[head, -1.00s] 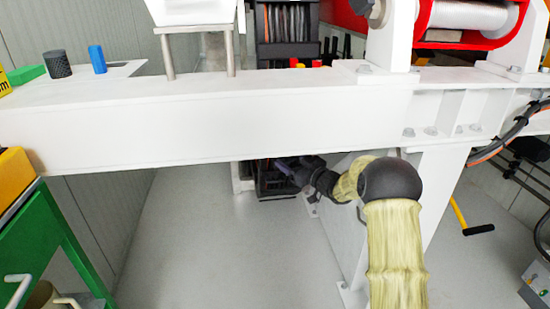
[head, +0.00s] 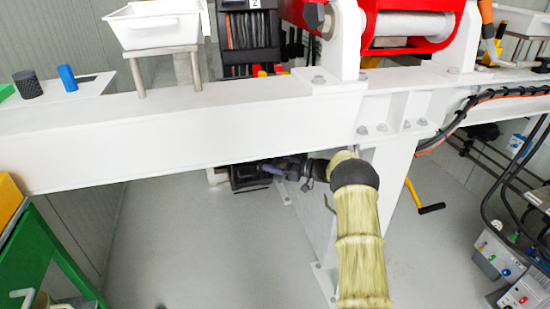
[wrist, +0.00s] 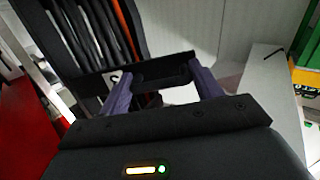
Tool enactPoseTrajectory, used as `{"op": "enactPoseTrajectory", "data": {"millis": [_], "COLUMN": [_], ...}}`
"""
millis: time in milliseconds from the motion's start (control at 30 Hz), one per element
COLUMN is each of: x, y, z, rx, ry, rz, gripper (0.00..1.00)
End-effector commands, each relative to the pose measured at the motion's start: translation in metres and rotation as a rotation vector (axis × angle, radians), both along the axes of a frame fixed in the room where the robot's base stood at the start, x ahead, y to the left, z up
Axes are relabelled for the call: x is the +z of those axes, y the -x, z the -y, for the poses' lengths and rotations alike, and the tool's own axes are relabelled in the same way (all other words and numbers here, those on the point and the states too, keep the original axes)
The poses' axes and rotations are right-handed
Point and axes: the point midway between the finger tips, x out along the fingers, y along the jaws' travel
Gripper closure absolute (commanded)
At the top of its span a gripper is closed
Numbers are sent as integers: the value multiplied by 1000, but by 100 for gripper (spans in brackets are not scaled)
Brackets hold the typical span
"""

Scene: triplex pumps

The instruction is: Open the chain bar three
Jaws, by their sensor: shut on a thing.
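My gripper (wrist: 160,72) shows in the wrist view with its two purple fingers apart, and a dark bar (wrist: 163,77) lies between their tips. This looks like the chain bar, but no number on it can be read. In the head view my gripper (head: 272,168) is under the white beam, at a black rack part (head: 243,177) low behind it. The contact is too small to see there. In the wrist view black strands with one orange one (wrist: 92,35) hang beside the bar on the left.
The white beam (head: 200,135) crosses above my arm, and its white leg (head: 395,190) stands right of it. An upper black rack (head: 250,40) bears a label "2". A green cart (head: 55,250) stands at left. Grey floor (head: 180,240) is clear between.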

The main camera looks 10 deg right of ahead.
Motion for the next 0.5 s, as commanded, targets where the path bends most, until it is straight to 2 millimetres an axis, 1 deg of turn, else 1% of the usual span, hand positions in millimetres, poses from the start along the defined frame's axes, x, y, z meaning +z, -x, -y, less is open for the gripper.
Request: {"op": "enactPoseTrajectory", "data": {"millis": [200, 500], "x": [0, 0], "y": [1, 1], "z": [-6, -7], "rx": [30, 32], "ry": [1, 1], "rz": [0, 1], "gripper": [76, 76]}}
